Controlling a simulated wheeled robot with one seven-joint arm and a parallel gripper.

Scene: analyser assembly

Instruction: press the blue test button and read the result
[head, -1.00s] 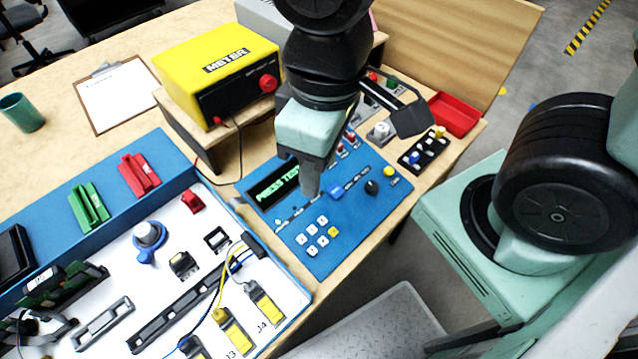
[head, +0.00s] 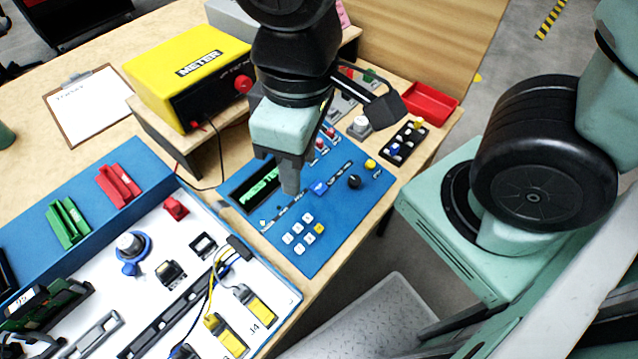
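The blue test panel (head: 330,233) lies on the table and carries a small dark display (head: 256,187) with green text, partly hidden by my gripper; "PRESS" and part of a following word show. The blue button (head: 319,188) sits near the panel's middle, just right of my fingertips. My gripper (head: 290,187) points down over the panel, between the display and the blue button. Its fingers look close together with nothing visible between them. I cannot tell whether the tips touch the panel.
The yellow meter (head: 190,62) stands on a wooden riser behind the panel. A white board with connectors (head: 150,300) lies at the left front. White keys (head: 298,228), a black knob (head: 354,181) and a yellow button (head: 371,164) surround the blue button. A red tray (head: 430,103) is at the back right.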

